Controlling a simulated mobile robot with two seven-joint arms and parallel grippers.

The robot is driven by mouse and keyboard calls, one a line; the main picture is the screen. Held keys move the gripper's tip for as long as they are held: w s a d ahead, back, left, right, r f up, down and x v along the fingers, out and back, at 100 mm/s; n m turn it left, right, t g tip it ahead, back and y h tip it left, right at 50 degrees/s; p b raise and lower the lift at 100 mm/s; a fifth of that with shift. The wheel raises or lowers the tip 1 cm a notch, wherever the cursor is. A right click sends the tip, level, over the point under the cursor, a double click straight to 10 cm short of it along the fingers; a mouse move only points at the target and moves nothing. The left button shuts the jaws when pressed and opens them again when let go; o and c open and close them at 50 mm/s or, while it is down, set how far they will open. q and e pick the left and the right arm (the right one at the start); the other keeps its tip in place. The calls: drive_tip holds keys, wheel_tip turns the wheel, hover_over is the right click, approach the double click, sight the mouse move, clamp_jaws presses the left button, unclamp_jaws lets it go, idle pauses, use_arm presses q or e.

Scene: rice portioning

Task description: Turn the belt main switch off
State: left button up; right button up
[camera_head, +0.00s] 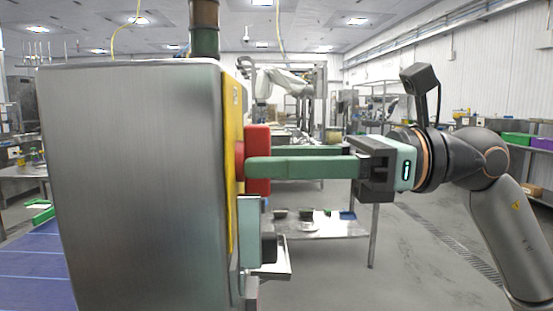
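A red switch handle (258,135) stands upright on the yellow plate (230,110) on the right side of a grey metal cabinet (135,180). My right gripper (262,163) comes in level from the right. Its near green finger crosses in front of the handle, and its far finger passes behind it, so the handle lies between the fingers. The near finger hides the handle's middle. I cannot tell whether both fingers touch the handle. My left gripper is not in view.
A pale block (249,222) projects from the cabinet below the handle. A blue belt (35,265) lies at the lower left. A metal table (320,229) stands behind my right gripper. The floor (400,270) at the lower right looks clear.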

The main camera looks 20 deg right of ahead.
use_arm(q)
drive_tip(key=b, duration=0.1)
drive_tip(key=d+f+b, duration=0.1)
drive_tip(key=b, duration=0.1)
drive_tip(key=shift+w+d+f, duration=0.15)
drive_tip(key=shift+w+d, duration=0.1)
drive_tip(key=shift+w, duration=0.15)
use_arm(e)
drive_tip(key=v, duration=1.2)
drive_tip(key=shift+d, duration=0.25)
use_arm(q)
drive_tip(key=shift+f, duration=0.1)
